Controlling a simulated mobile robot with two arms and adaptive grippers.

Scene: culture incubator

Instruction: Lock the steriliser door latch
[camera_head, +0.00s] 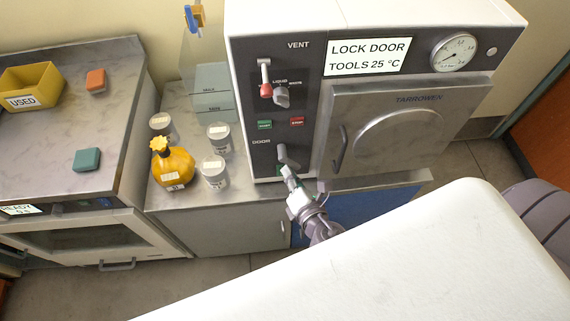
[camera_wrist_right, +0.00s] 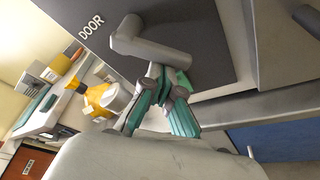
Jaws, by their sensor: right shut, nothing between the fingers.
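The steriliser (camera_head: 310,60) has a dark front panel and a grey door (camera_head: 400,120), which looks closed. A display on it reads "LOCK DOOR TOOLS 25 °C". The grey door latch (camera_head: 284,152) sits under the word DOOR, at the lower part of the panel. In the right wrist view the latch (camera_wrist_right: 150,46) is a bent lever, close up. My right gripper (camera_head: 289,175) is just below the latch. Its teal fingers are shut, with tips (camera_wrist_right: 158,75) at the lever's lower edge; I cannot tell whether they touch. My left gripper is not in view.
Left of the steriliser stand an orange bottle (camera_head: 173,168) and several lidded jars (camera_head: 219,138). A red-knobbed vent lever (camera_head: 265,80) is above the latch. A bench with a yellow bin (camera_head: 32,86) is at far left. A white surface (camera_head: 400,265) fills the foreground.

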